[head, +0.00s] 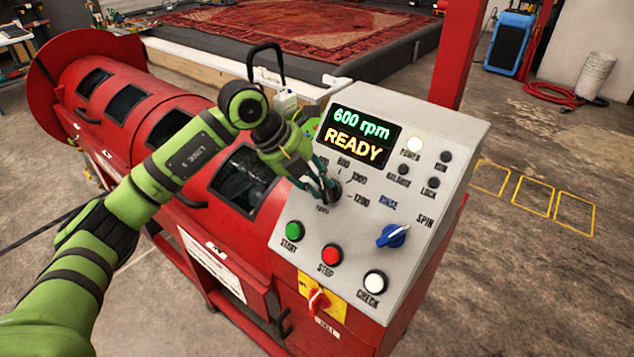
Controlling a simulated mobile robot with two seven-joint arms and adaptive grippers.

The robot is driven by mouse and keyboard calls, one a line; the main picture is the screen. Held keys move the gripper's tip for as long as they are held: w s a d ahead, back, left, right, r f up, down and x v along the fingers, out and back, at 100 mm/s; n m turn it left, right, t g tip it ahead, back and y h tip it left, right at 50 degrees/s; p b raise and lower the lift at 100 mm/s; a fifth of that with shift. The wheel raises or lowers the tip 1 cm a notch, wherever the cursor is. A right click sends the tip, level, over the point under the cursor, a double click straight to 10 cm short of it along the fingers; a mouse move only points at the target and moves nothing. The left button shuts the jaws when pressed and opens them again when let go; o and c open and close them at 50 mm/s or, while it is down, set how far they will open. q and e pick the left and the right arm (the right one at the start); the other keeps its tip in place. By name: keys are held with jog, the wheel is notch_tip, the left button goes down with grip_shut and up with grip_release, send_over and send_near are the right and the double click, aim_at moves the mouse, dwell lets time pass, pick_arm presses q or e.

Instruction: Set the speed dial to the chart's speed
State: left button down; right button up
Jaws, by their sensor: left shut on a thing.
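The dark speed dial (335,190) sits on the sloped grey control panel (300,236), with an rpm scale around it. Its 1200 mark is clear at the right; the left side of the scale is partly covered. My left gripper (327,189) reaches down from the upper left and is shut on the dial. Its fingers hide most of the dial, so I cannot tell where the pointer stands. The display (358,138) reads "600 rpm" and "READY". A white sheet (213,268) on the machine's front is too small to read. My right gripper is not in view.
Close below the dial are the green START (295,231), red STOP (331,255) and white CHECK (375,283) buttons. A blue RINSE/SPIN knob (392,236) is at the right. A red switch (318,301) sits lower. The POWER lamp (414,145) is lit.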

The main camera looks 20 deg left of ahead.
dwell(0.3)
pick_arm(q)
jog(key=c, duration=1)
grip_release()
jog(key=shift+c, duration=0.2)
jog(key=v, duration=1.2)
